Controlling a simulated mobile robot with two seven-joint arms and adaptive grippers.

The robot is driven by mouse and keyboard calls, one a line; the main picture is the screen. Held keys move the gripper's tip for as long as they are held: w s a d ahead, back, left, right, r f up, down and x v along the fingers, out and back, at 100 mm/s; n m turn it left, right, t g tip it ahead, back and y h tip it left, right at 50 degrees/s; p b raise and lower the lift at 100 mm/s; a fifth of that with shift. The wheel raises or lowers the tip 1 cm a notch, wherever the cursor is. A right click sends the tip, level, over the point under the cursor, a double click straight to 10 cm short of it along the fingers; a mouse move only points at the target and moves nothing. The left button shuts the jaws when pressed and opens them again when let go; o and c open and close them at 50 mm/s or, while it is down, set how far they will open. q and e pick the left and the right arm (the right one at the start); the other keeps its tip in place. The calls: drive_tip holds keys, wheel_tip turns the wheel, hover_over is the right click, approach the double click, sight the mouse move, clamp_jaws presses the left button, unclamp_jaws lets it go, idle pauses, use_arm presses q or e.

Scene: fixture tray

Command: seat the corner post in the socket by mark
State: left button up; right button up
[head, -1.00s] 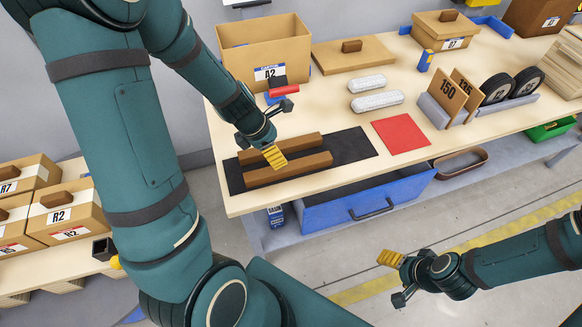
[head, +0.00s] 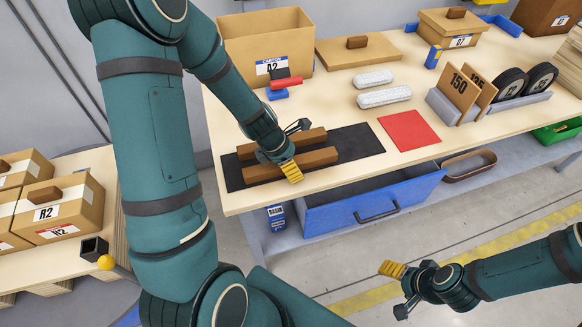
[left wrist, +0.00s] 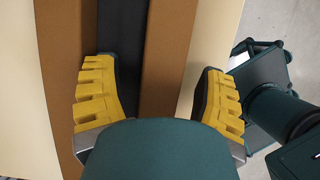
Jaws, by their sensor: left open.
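No corner post, socket or mark can be made out for certain. Two brown bars lie side by side on a dark mat (head: 358,142) near the table's front left: a far bar (head: 311,136) and a near bar (head: 262,173). My left gripper (head: 291,160) is open over the near bar. In the left wrist view its yellow fingers (left wrist: 157,98) are spread wide, on either side of the near bar (left wrist: 168,60); the far bar (left wrist: 64,60) lies to the left. Contact cannot be told. My right gripper (head: 396,289) hangs in front of the table, away from the bars; only one yellow fingertip shows clearly.
Behind the mat are an open carton A2 (head: 300,48), a red-handled tool (head: 286,83) and two white wrapped rolls (head: 384,97). A red square (head: 409,131) lies right of the mat. A blue drawer (head: 335,213) juts below the front edge. Boxes (head: 75,210) stand left.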

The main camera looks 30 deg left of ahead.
use_arm(q)
drive_tip(key=shift+r, duration=0.1)
drive_tip(key=shift+c, duration=0.2)
clamp_jaws()
